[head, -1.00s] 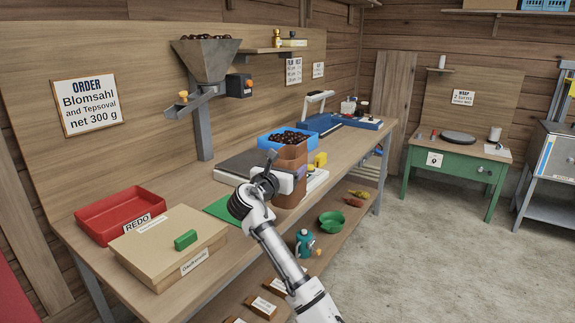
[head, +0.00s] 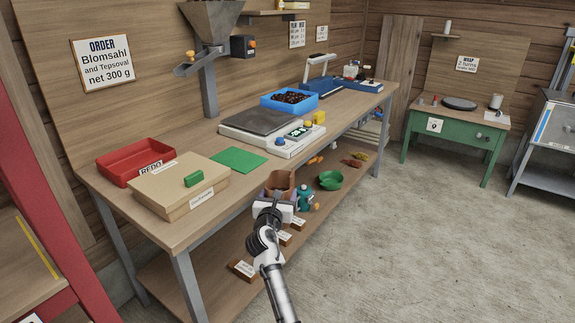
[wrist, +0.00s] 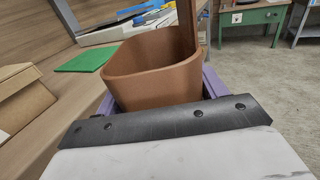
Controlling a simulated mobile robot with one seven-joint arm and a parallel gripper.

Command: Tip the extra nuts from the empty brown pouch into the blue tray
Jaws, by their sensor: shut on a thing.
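My gripper (head: 275,203) is shut on the brown pouch (head: 281,180). It holds the pouch roughly upright, mouth up, in front of the bench's front edge. The pouch (wrist: 155,80) fills the middle of the wrist view just beyond the jaws. Its inner walls show there, but its bottom is hidden, so I cannot tell what is inside. The blue tray (head: 309,103) sits on the bench behind the scale, with many dark brown nuts (head: 290,96) in it. The pouch is well apart from the tray.
The scale (head: 262,123), with a lit display, stands between pouch and tray. A green mat (head: 238,160), a cardboard box (head: 165,195) and a red REDO tray (head: 120,165) lie to the left. A hopper (head: 208,20) overhangs the bench. A green bowl (head: 330,180) is on the lower shelf. Open floor lies right.

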